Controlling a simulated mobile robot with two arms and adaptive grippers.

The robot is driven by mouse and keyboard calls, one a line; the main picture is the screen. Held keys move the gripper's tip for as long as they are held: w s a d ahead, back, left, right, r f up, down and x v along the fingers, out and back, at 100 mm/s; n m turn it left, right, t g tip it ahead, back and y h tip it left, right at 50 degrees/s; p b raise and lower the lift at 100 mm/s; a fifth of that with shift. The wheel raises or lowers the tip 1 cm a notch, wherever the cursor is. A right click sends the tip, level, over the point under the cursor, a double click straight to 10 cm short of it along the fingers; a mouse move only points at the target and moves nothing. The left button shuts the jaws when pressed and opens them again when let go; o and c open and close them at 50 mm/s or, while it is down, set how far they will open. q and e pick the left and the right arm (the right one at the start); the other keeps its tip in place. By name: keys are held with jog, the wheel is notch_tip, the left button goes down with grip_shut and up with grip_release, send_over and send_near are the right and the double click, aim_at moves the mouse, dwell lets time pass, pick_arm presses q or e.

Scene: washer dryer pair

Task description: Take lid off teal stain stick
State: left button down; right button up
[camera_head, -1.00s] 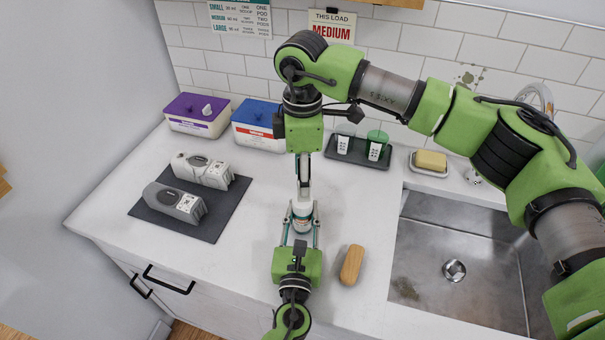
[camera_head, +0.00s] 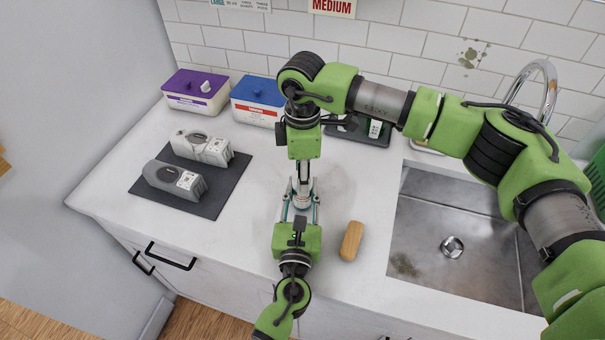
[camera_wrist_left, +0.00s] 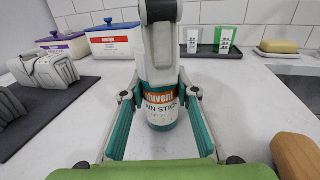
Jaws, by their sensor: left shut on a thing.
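The stain stick (camera_wrist_left: 160,108) stands upright on the counter, with an orange and white label and a teal lower end. It also shows in the head view (camera_head: 302,200). My left gripper (camera_wrist_left: 160,118) reaches in from the front, its teal-padded fingers shut on the stick's lower body, one on each side. My right gripper (camera_head: 304,180) points straight down directly above the stick. In the left wrist view its grey and white parts cover the stick's top, so the lid is hidden. I cannot tell whether its fingers are closed on the lid.
A wooden-backed brush or block (camera_head: 351,241) lies right of my left gripper. The sink (camera_head: 420,235) is further right. Two grey devices lie on a dark mat (camera_head: 215,205) at left. A purple-lidded box (camera_head: 196,93), a blue-lidded box (camera_head: 257,101) and a dark tray (camera_head: 345,134) stand behind.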

jog(key=c, duration=0.3)
